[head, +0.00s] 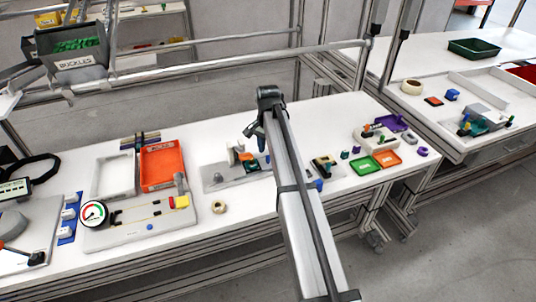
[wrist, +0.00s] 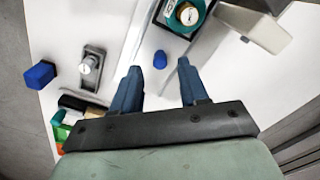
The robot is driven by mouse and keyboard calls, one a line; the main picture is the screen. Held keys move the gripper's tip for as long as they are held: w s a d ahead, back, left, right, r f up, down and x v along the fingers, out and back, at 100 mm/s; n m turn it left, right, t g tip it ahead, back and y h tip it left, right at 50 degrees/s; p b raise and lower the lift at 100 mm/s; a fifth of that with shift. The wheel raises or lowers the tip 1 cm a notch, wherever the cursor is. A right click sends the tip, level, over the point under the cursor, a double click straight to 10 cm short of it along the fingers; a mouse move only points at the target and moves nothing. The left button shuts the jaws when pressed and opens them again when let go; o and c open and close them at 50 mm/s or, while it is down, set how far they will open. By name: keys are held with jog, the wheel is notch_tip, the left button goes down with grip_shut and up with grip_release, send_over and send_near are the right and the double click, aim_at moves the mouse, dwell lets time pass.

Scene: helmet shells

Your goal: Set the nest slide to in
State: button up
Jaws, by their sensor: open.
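My gripper (wrist: 160,85) is open, with its two blue-grey fingers apart and nothing between them. In the head view my gripper (head: 256,140) hangs over the bench, near a grey fixture plate (head: 222,183) with white, orange and teal parts on it. In the wrist view a small blue knob (wrist: 160,60) stands beyond and between the fingertips, apart from them. A teal nest-like part (wrist: 168,24) with a round pale-topped piece is at the top. A grey slotted block with a silver knob (wrist: 90,64) is left of the fingers. I cannot tell which is the nest slide.
A blue block (wrist: 40,74) lies at the left in the wrist view; a pale block (wrist: 250,28) stands upper right. On the bench are an orange tray (head: 163,165), a gauge board (head: 130,232), a tape roll (head: 219,207) and a green tray (head: 364,166).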

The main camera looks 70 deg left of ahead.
aim_at(258, 163)
jog(key=shift+f, duration=1.35)
jog(key=shift+c, duration=0.2)
grip_shut()
